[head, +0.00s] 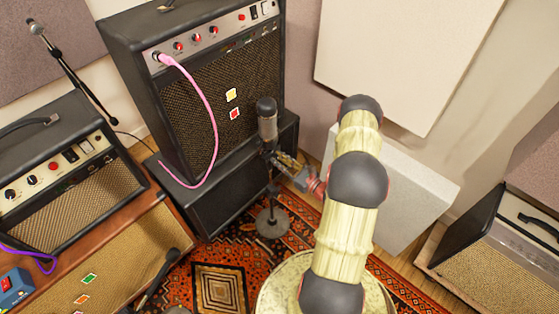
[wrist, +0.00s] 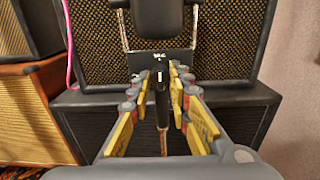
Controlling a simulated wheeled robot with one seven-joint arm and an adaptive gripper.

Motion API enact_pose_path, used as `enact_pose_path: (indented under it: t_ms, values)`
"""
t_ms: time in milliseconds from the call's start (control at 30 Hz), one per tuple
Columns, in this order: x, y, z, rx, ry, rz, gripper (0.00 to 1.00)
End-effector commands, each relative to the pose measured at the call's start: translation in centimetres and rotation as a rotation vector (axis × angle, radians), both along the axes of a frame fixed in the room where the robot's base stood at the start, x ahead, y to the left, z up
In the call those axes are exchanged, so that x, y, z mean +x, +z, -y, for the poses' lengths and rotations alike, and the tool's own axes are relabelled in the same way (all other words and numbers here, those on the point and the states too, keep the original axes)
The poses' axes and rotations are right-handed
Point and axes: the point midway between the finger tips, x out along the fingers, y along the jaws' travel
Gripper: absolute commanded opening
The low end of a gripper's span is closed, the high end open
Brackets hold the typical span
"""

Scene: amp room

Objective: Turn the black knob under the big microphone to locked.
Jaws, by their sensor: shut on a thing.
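The big microphone (head: 266,122) stands upright on a stand with a round base (head: 272,224), in front of the tall amp. In the wrist view, the dark lower part of the microphone (wrist: 160,20) fills the top middle. Below it is a small dark plate (wrist: 146,60) with tiny white markings too small to read. The black knob (wrist: 161,84) sits under the plate, with a pale mark near its top. My gripper (wrist: 160,88) is shut on the knob, one finger on each side. In the head view, my gripper (head: 280,160) reaches the stand just below the microphone; the knob is hidden there.
A tall amp (head: 185,100) on a black cabinet stands behind, with a pink cable (head: 207,95) hanging down its front. Other amps stand at left and right. A smaller microphone (head: 37,28) is at upper left. A pale panel (head: 415,200) leans behind my arm.

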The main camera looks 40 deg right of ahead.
Motion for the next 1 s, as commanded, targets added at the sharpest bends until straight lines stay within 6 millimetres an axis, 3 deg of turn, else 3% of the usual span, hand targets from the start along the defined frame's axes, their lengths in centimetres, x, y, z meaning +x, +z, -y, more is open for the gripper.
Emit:
enact_pose_path:
  t_ms: [467,1000]
  values:
    - [0.0,0.07,0.1,0.048,-0.002,-0.004,0.0]
    - [-0.02,0.15,0.06,0.477,-0.003,-0.038,0.0]
